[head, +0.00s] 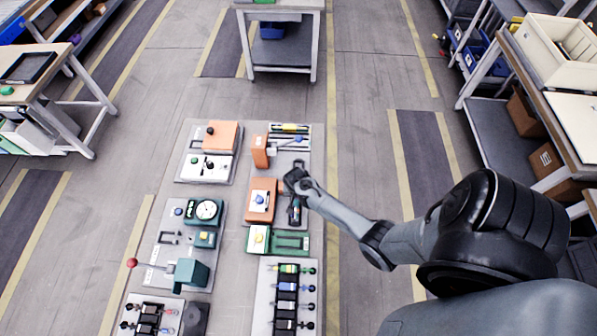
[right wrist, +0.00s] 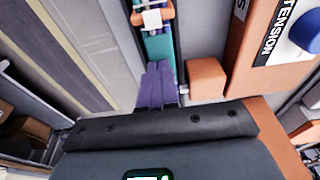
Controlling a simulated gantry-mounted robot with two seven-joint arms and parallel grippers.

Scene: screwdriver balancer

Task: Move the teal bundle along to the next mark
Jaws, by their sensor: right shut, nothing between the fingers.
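In the right wrist view, the teal bundle (right wrist: 158,46) lies lengthwise in a narrow grey channel. An orange collar with a white tag (right wrist: 152,18) is around or across it near the top edge of the view. My right gripper (right wrist: 160,66) has its purple-looking fingers together and empty, with their tips close to the near end of the teal part. I cannot tell whether they touch it. In the head view, my right gripper (head: 293,178) is over the right-hand board, beside the orange block with a blue knob (head: 258,202). My left gripper is not in view.
The orange TENSION block (right wrist: 265,50) rises beside the channel, with a smaller orange block (right wrist: 205,78) close to my fingers. A green fixture (head: 290,241) stands nearer me. Floor right of the boards is clear.

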